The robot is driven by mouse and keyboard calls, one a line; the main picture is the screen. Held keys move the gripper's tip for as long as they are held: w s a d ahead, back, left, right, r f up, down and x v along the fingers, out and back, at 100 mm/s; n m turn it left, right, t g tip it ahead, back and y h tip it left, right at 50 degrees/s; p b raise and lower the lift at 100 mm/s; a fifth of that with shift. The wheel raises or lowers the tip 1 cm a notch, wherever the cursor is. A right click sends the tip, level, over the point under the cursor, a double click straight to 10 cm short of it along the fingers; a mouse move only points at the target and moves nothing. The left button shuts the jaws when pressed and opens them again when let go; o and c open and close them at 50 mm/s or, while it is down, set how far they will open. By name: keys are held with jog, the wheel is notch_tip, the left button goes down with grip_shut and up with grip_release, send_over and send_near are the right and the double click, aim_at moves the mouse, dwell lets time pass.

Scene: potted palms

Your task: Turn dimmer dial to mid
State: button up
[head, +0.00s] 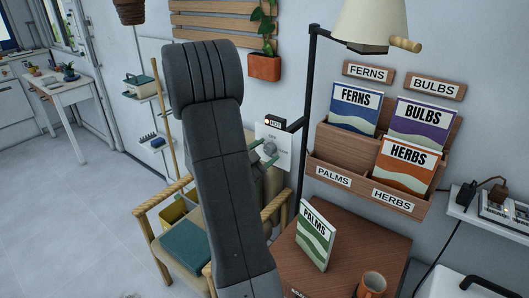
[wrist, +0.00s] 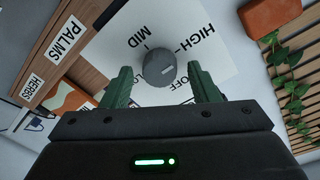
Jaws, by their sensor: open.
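The dimmer dial (wrist: 160,68) is a round grey knob with a pale pointer line, on a white plate (wrist: 110,50) fixed to the wall. In the wrist view MID is printed up and left of the dial, HIGH up and right, and OFF to the right. The pointer line lies toward the right, on the OFF side, not toward MID. My gripper (wrist: 159,70) is open, its two green fingers on either side of the dial with visible gaps. In the head view my arm hides much of the gripper, and part of the plate (head: 287,137) shows.
A lamp (head: 368,25) and a seed-packet rack (head: 360,172) are to the right. A wooden chair (head: 190,235) stands below. A planter (head: 264,67) hangs above.

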jog(key=c, duration=1)
jog(key=n+p, duration=0.2)
jog(key=n, duration=0.2)
jog(key=shift+n, duration=0.3)
jog(key=n+p, duration=0.1)
jog(key=n, duration=0.3)
jog(key=shift+n+p, duration=0.3)
jog(key=shift+p, duration=0.05)
jog(key=n+t+p, duration=0.1)
jog(key=n+p, duration=0.1)
jog(key=n, duration=0.2)
jog(key=shift+n, duration=0.4)
jog(key=shift+f+n+y+p, duration=0.15)
jog(key=shift+n+p, duration=0.25)
jog(key=shift+n, duration=0.7)
jog(key=shift+n+y+p, duration=0.15)
jog(key=shift+n+p, duration=0.2)
jog(key=shift+n, duration=0.75)
